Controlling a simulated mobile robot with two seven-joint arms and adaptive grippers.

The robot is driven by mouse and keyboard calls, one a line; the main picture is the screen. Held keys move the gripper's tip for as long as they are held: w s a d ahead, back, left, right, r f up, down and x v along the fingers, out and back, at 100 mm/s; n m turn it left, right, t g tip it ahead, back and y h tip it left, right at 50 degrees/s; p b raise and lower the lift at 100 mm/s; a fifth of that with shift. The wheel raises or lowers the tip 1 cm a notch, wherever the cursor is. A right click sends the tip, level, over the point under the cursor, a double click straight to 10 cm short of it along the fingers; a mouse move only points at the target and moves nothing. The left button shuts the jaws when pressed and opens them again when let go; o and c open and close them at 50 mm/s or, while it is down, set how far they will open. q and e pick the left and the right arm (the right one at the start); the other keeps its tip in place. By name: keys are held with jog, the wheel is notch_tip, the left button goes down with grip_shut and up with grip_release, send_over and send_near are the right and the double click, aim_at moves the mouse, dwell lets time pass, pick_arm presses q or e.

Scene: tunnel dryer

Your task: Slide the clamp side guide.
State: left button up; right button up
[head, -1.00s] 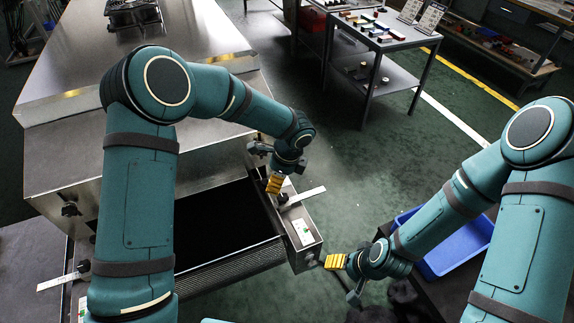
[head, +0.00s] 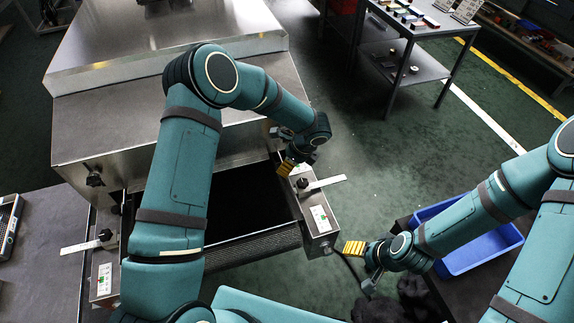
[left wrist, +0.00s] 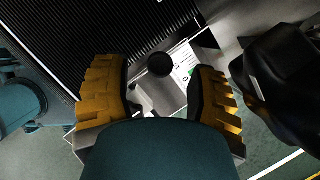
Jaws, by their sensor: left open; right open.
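A side guide clamp with a dark knob (head: 302,186) and a pale flat bar (head: 327,182) sits on the right rail of the dryer's infeed. A second clamp (head: 104,236) with a similar bar (head: 80,247) is on the left rail. My left gripper (head: 285,168) is open and empty, close above and beside the right clamp. In the left wrist view a dark round knob (left wrist: 160,64) shows between and beyond its yellow fingers, with a white label (left wrist: 184,58) beside it; I see no contact. My right gripper (head: 355,248) is open and empty, right of the infeed.
The dark belt (head: 245,195) runs between the rails into the steel dryer housing (head: 130,130). A blue bin (head: 480,248) stands at the right. A grey worktable (head: 40,270) is at the left. A shelved table (head: 425,60) stands at the back, with open green floor before it.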

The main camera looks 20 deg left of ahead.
pick_arm(q)
jog(key=shift+x, duration=1.1)
grip_shut()
jog(key=shift+a, duration=0.1)
